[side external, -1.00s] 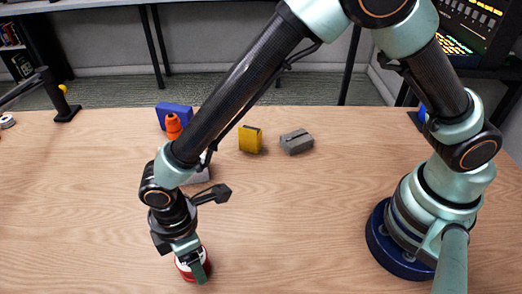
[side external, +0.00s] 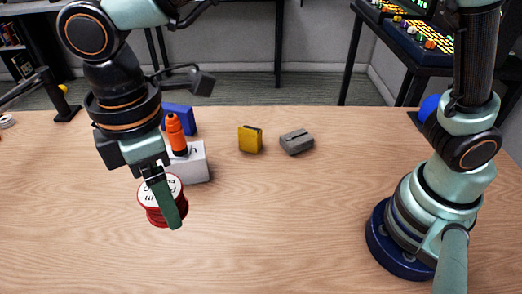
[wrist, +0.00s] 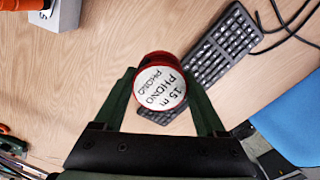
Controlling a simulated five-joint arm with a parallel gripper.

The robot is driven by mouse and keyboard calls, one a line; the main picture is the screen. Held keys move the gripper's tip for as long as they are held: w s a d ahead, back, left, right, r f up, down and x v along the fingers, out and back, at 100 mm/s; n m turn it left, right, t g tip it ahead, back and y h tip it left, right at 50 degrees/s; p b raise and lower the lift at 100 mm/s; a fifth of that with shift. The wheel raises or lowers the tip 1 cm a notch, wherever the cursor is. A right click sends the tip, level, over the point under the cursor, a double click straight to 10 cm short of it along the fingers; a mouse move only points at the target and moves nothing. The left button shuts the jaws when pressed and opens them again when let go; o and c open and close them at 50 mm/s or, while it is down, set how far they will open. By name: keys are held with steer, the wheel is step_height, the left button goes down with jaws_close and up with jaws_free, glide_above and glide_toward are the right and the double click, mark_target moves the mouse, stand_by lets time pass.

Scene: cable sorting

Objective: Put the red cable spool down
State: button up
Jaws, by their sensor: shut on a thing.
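The red cable spool (side external: 151,212) has a white label on top and is held in my gripper (side external: 167,205), off the table and slightly tilted. In the wrist view the red spool (wrist: 148,62) sits between the two green fingers of my gripper (wrist: 161,88). Its label reads "15 m PHONO". My gripper is shut on it. One finger covers part of the spool in the side view. The wooden table (side external: 290,220) lies below.
Behind the spool stand a white box (side external: 190,166), an orange bottle-like thing (side external: 176,135) and a blue block (side external: 182,117). A yellow block (side external: 250,139) and a grey block (side external: 297,141) are further right. The wrist view shows a keyboard (wrist: 215,50). The table's middle front is clear.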

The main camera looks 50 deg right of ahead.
steer(key=w+a, duration=0.1)
steer(key=w, duration=1.4)
step_height(320, 180, down, 20)
steer(key=shift+w+a+r, duration=0.1)
steer(key=shift+r, duration=0.1)
steer(key=shift+f, duration=0.1)
steer(key=o, duration=1.4)
steer(key=shift+o, duration=0.2)
